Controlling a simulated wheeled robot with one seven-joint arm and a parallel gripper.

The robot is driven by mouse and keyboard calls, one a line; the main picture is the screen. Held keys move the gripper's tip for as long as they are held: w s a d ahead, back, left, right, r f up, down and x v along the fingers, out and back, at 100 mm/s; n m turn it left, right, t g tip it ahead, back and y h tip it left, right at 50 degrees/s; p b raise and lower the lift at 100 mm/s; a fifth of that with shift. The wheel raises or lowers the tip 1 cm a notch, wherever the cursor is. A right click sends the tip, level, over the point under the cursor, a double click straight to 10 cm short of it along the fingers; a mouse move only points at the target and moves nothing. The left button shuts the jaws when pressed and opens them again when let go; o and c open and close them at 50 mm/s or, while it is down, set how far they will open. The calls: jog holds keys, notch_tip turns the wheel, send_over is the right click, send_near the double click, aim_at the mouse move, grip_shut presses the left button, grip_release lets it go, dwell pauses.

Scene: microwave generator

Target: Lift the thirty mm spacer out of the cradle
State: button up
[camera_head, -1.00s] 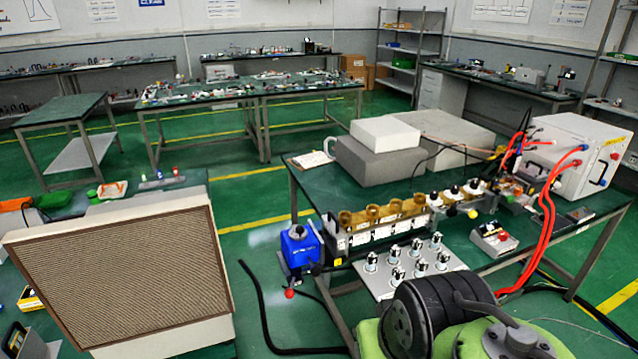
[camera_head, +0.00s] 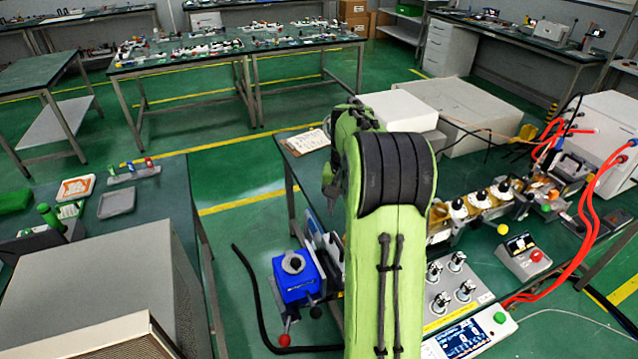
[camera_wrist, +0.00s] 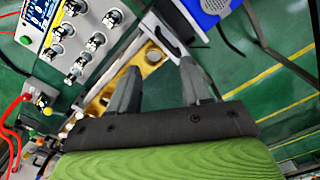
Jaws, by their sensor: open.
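My gripper (camera_wrist: 158,72) is open in the wrist view, its two grey fingers apart with nothing between them. Beyond the fingers is a brass-coloured part with round holes (camera_wrist: 152,58) of the long assembly on the bench. I cannot make out the thirty mm spacer or its cradle for certain in either view. In the head view my green arm covers much of the assembly; its right part shows brass and white sections (camera_head: 478,202). A small rack (camera_head: 134,174) with red, blue and green upright pieces stands on the left table.
A blue unit with a red knob (camera_head: 298,277) is at the bench's left end. A plate with several metal posts (camera_head: 455,300), a control box (camera_head: 524,258) and red cables (camera_head: 585,235) lie right of my arm. A large grey box (camera_head: 95,290) fills the lower left.

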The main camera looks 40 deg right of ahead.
aim_at(343, 249)
jog(key=f+b, duration=0.1)
jog(key=f, duration=0.6)
jog(key=f+b, duration=0.1)
jog(key=f, duration=0.7)
jog(key=shift+s+a+f, duration=0.1)
jog(key=shift+s+f, duration=0.1)
jog(key=shift+f, duration=0.1)
jog(key=c, duration=0.9)
jog(key=shift+s, duration=0.1)
dwell(0.4)
